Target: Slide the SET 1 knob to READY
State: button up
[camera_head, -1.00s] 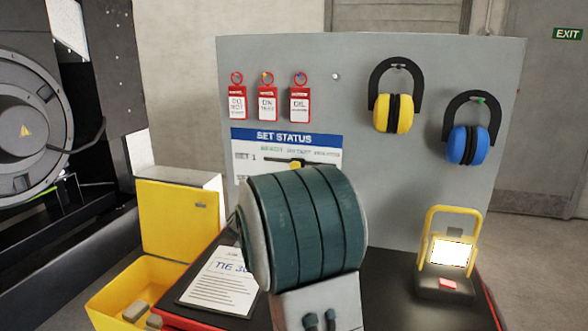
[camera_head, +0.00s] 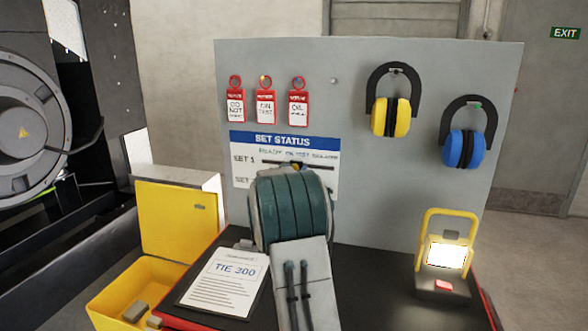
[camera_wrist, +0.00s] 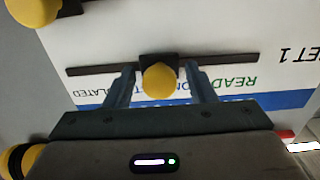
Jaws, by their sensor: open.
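The SET STATUS board (camera_head: 284,141) is on the grey panel, partly covered by my arm. The SET 1 knob (camera_head: 297,165) is yellow on a dark slider near the middle of its horizontal rail. In the wrist view, which is upside down, the SET 1 knob (camera_wrist: 159,79) lies between the fingers of my open gripper (camera_wrist: 159,70), with a gap on each side. The green READY label (camera_wrist: 236,83) is to the knob's right there, towards SET 1. The fingers are hidden in the head view.
Another yellow knob (camera_wrist: 32,10) shows at the wrist view's upper left. Red tags (camera_head: 266,106) and yellow (camera_head: 391,117) and blue (camera_head: 466,148) ear defenders hang on the panel. A clipboard (camera_head: 222,282) and a lit lamp (camera_head: 446,256) are on the bench.

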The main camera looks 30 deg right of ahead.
jog(key=shift+d, duration=0.1)
grip_shut()
jog(key=shift+w+a+r+p, duration=0.15)
jog(key=shift+w+a+p, duration=0.2)
jog(key=shift+w+p, duration=0.05)
jog(key=w+a+p, duration=0.2)
jog(key=w, duration=0.1)
jog(key=w+a+p, duration=0.2)
jog(key=a, duration=0.1)
jog(key=shift+w, duration=0.4)
jog(key=shift+w+a, duration=0.2)
jog(key=shift+a, duration=0.1)
grip_release()
jog(key=shift+w+a, duration=0.1)
